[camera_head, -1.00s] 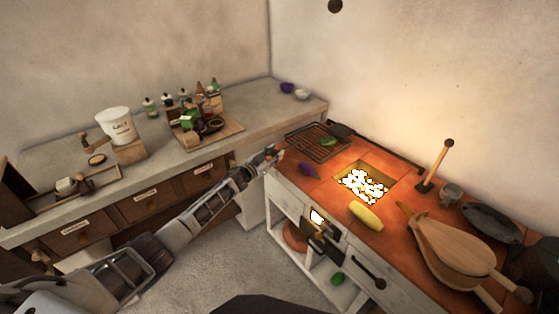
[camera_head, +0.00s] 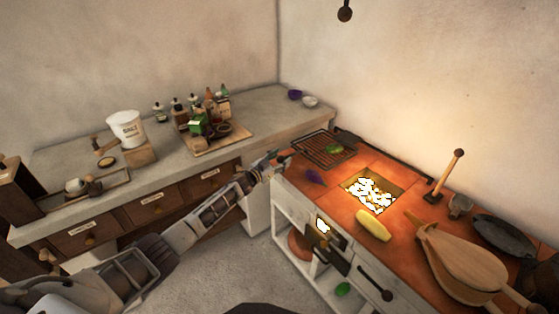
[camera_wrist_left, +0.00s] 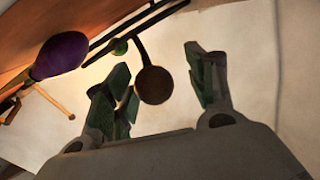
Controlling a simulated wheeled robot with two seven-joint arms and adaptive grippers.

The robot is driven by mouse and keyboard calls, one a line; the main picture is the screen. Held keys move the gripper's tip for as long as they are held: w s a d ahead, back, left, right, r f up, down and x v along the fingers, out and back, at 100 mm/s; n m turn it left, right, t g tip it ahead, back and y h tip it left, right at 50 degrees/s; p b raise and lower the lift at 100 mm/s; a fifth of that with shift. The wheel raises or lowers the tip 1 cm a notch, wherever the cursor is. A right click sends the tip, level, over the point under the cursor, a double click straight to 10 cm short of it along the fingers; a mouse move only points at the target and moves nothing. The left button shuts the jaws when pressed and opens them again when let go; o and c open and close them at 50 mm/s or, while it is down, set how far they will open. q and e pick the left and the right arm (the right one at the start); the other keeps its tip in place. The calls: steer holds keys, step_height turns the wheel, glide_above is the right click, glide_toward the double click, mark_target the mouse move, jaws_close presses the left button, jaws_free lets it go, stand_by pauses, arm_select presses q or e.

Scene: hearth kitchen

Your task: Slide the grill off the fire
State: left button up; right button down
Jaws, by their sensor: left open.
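The grill (camera_head: 312,150) is a dark wire rack at the back left end of the orange hearth top. A green vegetable (camera_head: 334,149) lies on it. The fire (camera_head: 370,193) glows in a square opening nearer the front, and the grill lies beside this opening, not over it. My left gripper (camera_head: 281,158) is open and empty, just left of the grill and apart from it. In the left wrist view its fingers (camera_wrist_left: 160,85) are spread, with dark bars (camera_wrist_left: 128,30) beyond them. My right gripper is not in view.
A purple eggplant (camera_head: 315,177) and a yellow vegetable (camera_head: 374,225) lie around the fire. Bellows (camera_head: 465,260), a dark pan (camera_head: 503,235) and a wooden-handled tool (camera_head: 447,175) occupy the right side. The left counter (camera_head: 262,116) holds bottles and a salt bucket (camera_head: 126,130).

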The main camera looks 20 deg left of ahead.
arm_select(q)
steer(key=shift+s+a+f, duration=0.1)
steer(key=shift+s+a, duration=0.05)
steer(key=shift+s, duration=0.35)
steer(key=v, duration=1.1)
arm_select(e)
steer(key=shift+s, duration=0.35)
arm_select(q)
steer(key=shift+a, duration=0.1)
stand_by(0.5)
